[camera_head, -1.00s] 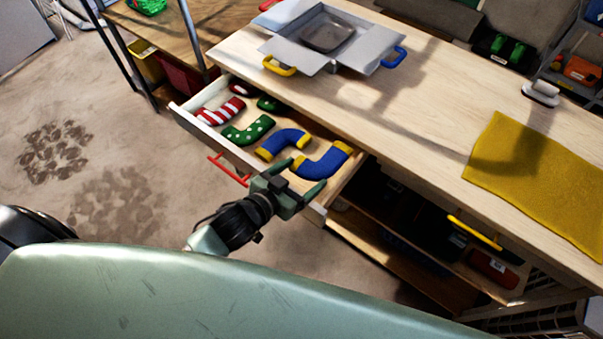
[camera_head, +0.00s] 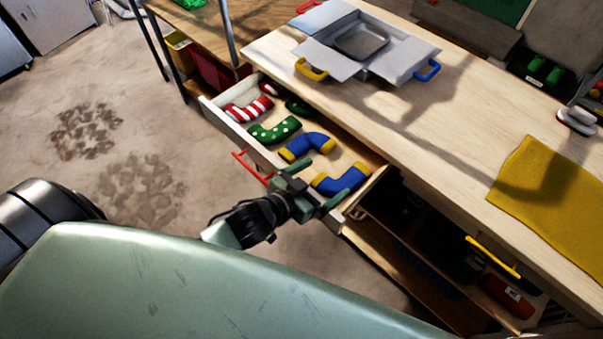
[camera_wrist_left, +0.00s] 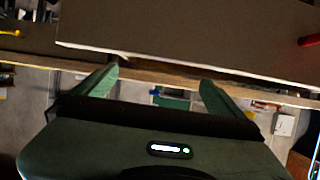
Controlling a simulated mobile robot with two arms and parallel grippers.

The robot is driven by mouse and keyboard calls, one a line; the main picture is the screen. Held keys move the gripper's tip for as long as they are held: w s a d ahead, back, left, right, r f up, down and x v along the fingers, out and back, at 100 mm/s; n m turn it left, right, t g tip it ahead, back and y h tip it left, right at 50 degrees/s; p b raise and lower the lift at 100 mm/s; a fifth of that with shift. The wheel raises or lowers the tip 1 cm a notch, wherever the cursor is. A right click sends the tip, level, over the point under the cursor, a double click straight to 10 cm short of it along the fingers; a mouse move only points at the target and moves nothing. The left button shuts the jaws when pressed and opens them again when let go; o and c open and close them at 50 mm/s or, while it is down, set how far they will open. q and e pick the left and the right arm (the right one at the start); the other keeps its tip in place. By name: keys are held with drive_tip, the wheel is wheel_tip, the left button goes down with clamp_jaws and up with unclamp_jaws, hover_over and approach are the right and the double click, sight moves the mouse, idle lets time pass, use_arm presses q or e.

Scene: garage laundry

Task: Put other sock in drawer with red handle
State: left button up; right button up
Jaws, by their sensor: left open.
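The drawer with the red handle (camera_head: 252,167) is pulled open and its front panel (camera_head: 226,123) faces me. Inside lie two blue socks with yellow ends, one in the middle (camera_head: 305,146) and one nearer the right end (camera_head: 342,181). My left gripper (camera_head: 325,186) is open over the drawer's front edge, beside the right blue sock, and seems empty. In the left wrist view its fingers (camera_wrist_left: 158,85) are apart. My right gripper is not in view.
The wooden tabletop (camera_head: 420,125) holds a grey box (camera_head: 384,65) with open flaps, and a yellow cloth (camera_head: 555,185). A yellow handle (camera_head: 493,257) is at the lower right. A dark green item (camera_head: 297,107) lies at the drawer's back. Open floor is left.

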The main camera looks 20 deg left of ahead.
use_arm(q)
drive_tip(key=v, duration=1.1)
drive_tip(key=shift+s+b, duration=0.2)
drive_tip(key=shift+b, duration=0.25)
drive_tip(key=shift+a+f, duration=0.1)
drive_tip(key=s+a+f+g+y, duration=0.1)
drive_tip(key=s+a+f+g, duration=0.15)
drive_tip(key=f, duration=0.75)
drive_tip(key=s+a+f+n+g+y, duration=0.1)
drive_tip(key=s+a+f+y, duration=0.15)
drive_tip(key=f, duration=0.85)
drive_tip(key=s+a+f+g+y, duration=0.15)
drive_tip(key=a+f, duration=0.25)
drive_tip(key=f, duration=0.6)
drive_tip(key=s+d+f+g, duration=0.2)
drive_tip(key=s+f+g, duration=0.4)
drive_tip(key=s+f, duration=1.1)
drive_tip(key=s, duration=0.3)
drive_tip(key=shift+s+d+n+g, duration=0.25)
drive_tip(key=shift+d+n+g, duration=0.05)
drive_tip(key=shift+g, duration=0.1)
